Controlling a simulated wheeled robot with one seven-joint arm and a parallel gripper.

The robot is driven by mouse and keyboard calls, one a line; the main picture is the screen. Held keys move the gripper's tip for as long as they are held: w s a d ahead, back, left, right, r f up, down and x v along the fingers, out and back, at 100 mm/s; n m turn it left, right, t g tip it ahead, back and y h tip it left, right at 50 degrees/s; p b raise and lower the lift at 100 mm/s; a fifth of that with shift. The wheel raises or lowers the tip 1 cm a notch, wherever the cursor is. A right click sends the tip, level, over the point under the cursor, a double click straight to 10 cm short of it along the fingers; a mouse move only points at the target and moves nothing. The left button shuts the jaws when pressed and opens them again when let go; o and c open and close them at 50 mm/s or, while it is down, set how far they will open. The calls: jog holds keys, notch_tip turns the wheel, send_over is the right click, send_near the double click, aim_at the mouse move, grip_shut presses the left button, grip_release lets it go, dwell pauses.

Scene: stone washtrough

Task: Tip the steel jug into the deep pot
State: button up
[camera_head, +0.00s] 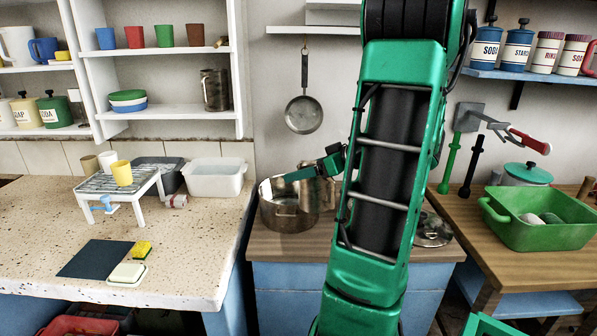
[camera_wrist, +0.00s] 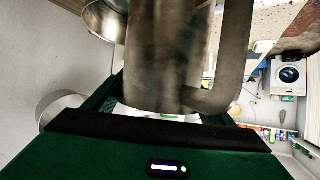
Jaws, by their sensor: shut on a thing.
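The steel jug (camera_wrist: 165,55) fills the middle of the wrist view, its handle (camera_wrist: 236,50) on the right side. My gripper (camera_head: 302,173) is shut on the jug; in the wrist view its fingers (camera_wrist: 160,112) lie either side of the jug's lower part there. In the head view the jug (camera_head: 322,192) is partly hidden by my arm, at the right side of the deep pot's opening. The deep steel pot (camera_head: 283,221) stands on the wooden counter. I cannot tell the jug's exact tilt or see its contents.
A glass-like lid (camera_head: 433,232) lies right of my arm. A green basin (camera_head: 540,232) stands on the right counter. A pan (camera_head: 304,114) hangs behind the pot. Another metal jug (camera_head: 214,90) stands on the left shelf. The speckled left counter has free room at its front.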

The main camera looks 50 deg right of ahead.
jog(key=shift+w+d+g, duration=0.1)
jog(key=shift+w+g, duration=0.05)
jog(key=shift+g, duration=0.75)
jog(key=shift+m, duration=0.3)
jog(key=shift+w+f+g+y, duration=0.2)
jog(key=shift+g+y, duration=0.1)
jog(key=shift+g, duration=0.7)
jog(key=shift+w+d+f+m+g+y, duration=0.1)
jog(key=shift+w+f+m+g+y, duration=0.15)
jog(key=shift+g, duration=0.5)
jog(key=shift+w+d+f+m+g+y, duration=0.15)
jog(key=shift+f+m+g, duration=0.15)
jog(key=shift+g, duration=0.45)
dwell(4.3)
